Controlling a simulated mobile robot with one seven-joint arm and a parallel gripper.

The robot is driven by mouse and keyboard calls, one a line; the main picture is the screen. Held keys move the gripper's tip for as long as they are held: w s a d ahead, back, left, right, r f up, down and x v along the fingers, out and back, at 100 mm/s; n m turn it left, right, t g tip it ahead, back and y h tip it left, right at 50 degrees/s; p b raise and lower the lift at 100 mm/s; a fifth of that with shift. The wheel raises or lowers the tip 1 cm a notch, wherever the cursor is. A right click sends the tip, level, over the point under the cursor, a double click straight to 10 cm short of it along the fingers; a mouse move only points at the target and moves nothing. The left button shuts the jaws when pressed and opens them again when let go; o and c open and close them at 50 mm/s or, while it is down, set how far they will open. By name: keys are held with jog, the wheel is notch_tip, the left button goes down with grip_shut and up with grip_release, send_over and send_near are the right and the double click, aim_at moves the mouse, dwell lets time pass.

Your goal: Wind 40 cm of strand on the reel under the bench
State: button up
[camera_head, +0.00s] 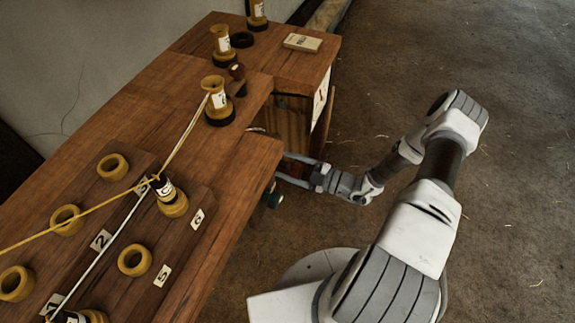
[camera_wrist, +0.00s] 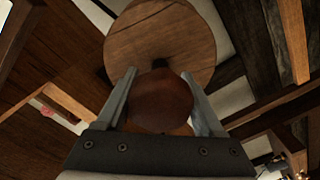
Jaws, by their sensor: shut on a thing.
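In the head view my gripper (camera_head: 290,172) reaches in under the right edge of the wooden bench (camera_head: 243,160). In the wrist view my gripper (camera_wrist: 163,78) is shut on a round reddish-brown knob (camera_wrist: 163,105). Behind the knob is the round wooden face of the reel (camera_wrist: 150,38), with a dark shaft or pin at its lower part. The bench top hides most of the reel from the head view. A yellow strand (camera_head: 80,212) and a white strand (camera_head: 187,133) run across the bench top. Whether any strand lies on the reel cannot be seen.
Yellow rings (camera_head: 113,167) and numbered tags (camera_head: 162,276) sit on the bench board. Yellow-and-black bobbins (camera_head: 217,101) stand farther back, near a small labelled box (camera_head: 302,43). Dark beams (camera_wrist: 255,65) surround the reel in the wrist view. The floor (camera_head: 480,240) at right is clear.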

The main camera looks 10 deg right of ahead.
dwell(0.3)
jog(key=o, duration=1.4)
jog(key=shift+c, duration=0.2)
jog(key=shift+d, duration=0.1)
jog(key=p+v, duration=0.1)
jog(key=v, duration=1.6)
jog(key=shift+s, duration=0.15)
jog(key=shift+r, duration=0.15)
